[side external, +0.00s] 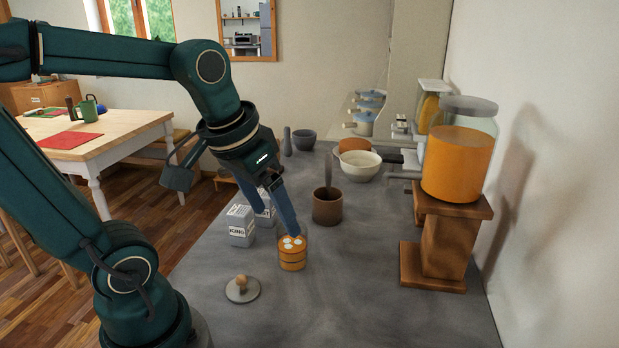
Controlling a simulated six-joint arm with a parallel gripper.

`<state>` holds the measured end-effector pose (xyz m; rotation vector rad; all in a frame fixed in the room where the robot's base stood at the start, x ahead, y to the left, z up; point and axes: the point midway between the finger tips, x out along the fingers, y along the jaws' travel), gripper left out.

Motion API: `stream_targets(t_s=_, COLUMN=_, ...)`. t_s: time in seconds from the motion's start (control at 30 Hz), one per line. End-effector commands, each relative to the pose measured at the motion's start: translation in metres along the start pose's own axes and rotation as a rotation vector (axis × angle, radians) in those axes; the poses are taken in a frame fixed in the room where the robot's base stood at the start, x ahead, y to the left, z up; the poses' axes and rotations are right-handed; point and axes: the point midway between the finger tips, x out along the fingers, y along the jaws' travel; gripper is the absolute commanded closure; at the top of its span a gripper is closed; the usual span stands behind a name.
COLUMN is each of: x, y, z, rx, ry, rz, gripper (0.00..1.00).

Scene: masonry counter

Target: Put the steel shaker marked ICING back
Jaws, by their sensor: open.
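A grey steel shaker marked ICING (241,227) stands upright on the counter, left of my gripper's fingers. A second grey container (265,211) stands just behind it to the right; its label is partly hidden by my gripper. My gripper (290,230) is open and points down and to the right. The blue finger I see ends at or just above the top of an orange container with white spots (292,257); I cannot tell whether they touch.
A grey lid with a wooden knob (242,289) lies at the front. A brown pot (327,207), a white bowl (361,166) and a mortar (304,140) stand farther back. A large orange-filled jar (458,165) sits on a wooden stand (447,250) at right. The front-right counter (380,315) is clear.

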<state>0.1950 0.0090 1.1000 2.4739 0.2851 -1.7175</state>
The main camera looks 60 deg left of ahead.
Motion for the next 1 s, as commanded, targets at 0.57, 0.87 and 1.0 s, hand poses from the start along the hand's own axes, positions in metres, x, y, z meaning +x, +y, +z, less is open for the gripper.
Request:
stream_targets(t_s=0.57, x=-0.005, y=0.040, z=0.049, rx=0.198, ry=0.135, rz=0.103, gripper=0.15)
stream_targets(t_s=0.87, x=-0.005, y=0.040, z=0.048, rx=0.197, ry=0.134, rz=0.102, gripper=0.15)
stream_targets(t_s=1.0, x=-0.005, y=0.040, z=0.048, rx=0.197, ry=0.134, rz=0.102, gripper=0.15)
